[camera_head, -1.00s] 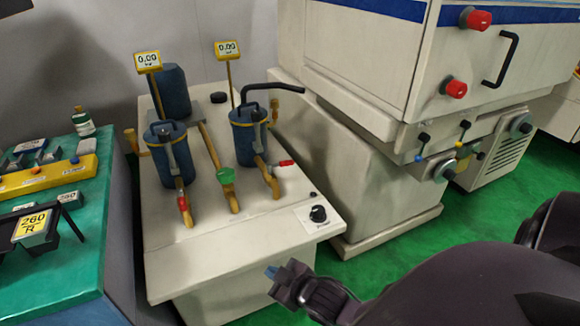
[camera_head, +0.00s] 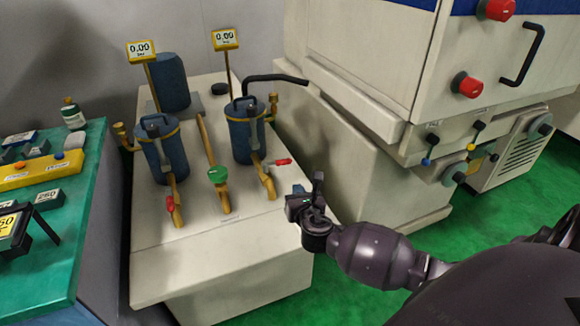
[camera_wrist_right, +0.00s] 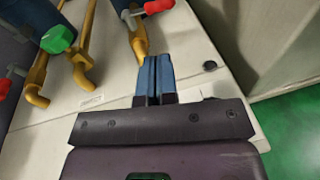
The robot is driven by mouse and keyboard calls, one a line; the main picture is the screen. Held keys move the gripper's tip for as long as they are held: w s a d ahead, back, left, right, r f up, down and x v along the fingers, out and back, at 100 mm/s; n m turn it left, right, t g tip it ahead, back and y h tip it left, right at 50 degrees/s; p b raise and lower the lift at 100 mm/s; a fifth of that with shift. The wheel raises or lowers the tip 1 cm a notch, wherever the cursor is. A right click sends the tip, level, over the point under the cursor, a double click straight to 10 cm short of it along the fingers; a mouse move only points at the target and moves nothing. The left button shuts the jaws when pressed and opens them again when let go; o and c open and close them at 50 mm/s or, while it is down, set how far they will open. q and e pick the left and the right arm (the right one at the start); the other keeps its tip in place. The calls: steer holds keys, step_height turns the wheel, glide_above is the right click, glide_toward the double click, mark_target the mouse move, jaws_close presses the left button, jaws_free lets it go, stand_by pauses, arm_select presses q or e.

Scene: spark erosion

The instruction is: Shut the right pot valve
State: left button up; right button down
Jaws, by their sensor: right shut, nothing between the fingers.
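The right pot valve is on the yellow pipe below the right blue pot (camera_head: 247,136). Its red handle (camera_head: 281,162) sticks out to the right, across the pipe. In the right wrist view this red handle (camera_wrist_right: 158,6) shows at the top edge, ahead of the fingers. My right gripper (camera_head: 297,192) is over the front right of the white cabinet, to the right of and nearer than the handle, and apart from it. In the wrist view its blue fingers (camera_wrist_right: 157,62) are pressed together with nothing between them. My left gripper is out of view.
The left blue pot (camera_head: 160,154) has its own red handle (camera_head: 170,204), lying along its pipe. The white cabinet top (camera_head: 215,247) is clear in front. A large machine (camera_head: 370,80) stands to the right.

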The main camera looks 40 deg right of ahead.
steer(key=b, duration=0.4)
glide_toward(285, 163)
steer(key=shift+n, duration=0.4)
steer(key=x, duration=0.7)
steer(key=shift+w+f, duration=0.2)
steer(key=shift+f, duration=0.05)
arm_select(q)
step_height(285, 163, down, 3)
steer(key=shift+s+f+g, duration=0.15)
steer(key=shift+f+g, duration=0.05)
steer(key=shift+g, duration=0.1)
arm_select(e)
steer(key=shift+r, duration=0.1)
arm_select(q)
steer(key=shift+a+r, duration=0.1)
arm_select(e)
steer(key=shift+d, duration=0.15)
